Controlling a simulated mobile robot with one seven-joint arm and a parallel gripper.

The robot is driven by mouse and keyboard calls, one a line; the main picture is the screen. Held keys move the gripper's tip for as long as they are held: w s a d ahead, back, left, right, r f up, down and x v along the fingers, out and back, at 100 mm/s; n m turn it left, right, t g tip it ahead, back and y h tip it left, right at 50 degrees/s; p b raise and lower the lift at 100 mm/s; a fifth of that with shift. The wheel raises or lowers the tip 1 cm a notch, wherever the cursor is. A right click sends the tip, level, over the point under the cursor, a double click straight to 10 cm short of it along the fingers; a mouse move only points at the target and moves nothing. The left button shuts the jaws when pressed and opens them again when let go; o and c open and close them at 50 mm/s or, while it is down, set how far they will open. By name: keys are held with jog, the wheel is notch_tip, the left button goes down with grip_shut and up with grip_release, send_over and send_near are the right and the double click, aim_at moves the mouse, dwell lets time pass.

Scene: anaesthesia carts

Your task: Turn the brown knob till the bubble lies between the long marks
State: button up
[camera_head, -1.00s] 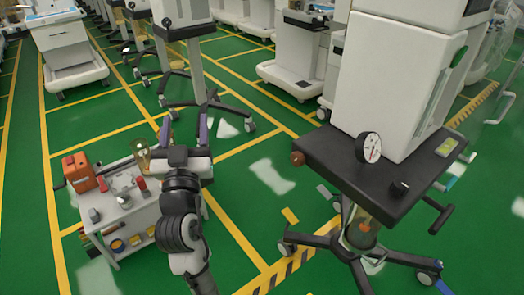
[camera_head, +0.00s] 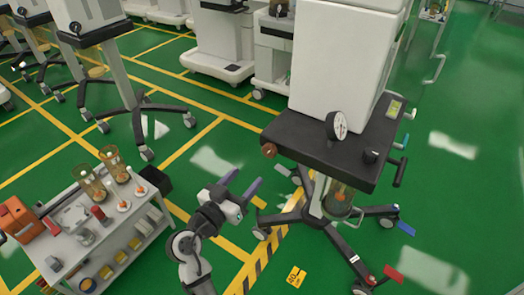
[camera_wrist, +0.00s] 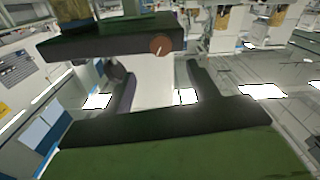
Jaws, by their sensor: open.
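The brown knob (camera_head: 269,150) sits on the left end of the dark top of the white cart (camera_head: 345,60). In the wrist view the knob (camera_wrist: 159,45) is a round brown disc with a pale line, above the gap between my fingers. My gripper (camera_head: 241,182) is open and empty, below and left of the knob and apart from it. Its two fingers (camera_wrist: 162,88) also show in the wrist view. A small yellow-green strip (camera_head: 395,108) lies at the right of the cart top; a bubble or marks on it are too small to make out.
A round dial (camera_head: 337,126) and a black knob (camera_head: 371,156) stand on the cart top. The cart's wheeled legs (camera_head: 315,213) spread below. A grey trolley (camera_head: 125,235) with glass jars (camera_head: 90,183) and tools stands at left.

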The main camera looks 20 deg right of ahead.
aim_at(268, 153)
jog(key=p+x, duration=0.3)
jog(key=x, duration=0.7)
jog(key=shift+w+r, duration=0.1)
jog(key=shift+r, duration=0.05)
jog(key=shift+w+d, duration=0.45)
jog(key=shift+d, duration=0.1)
jog(key=shift+c, duration=0.3)
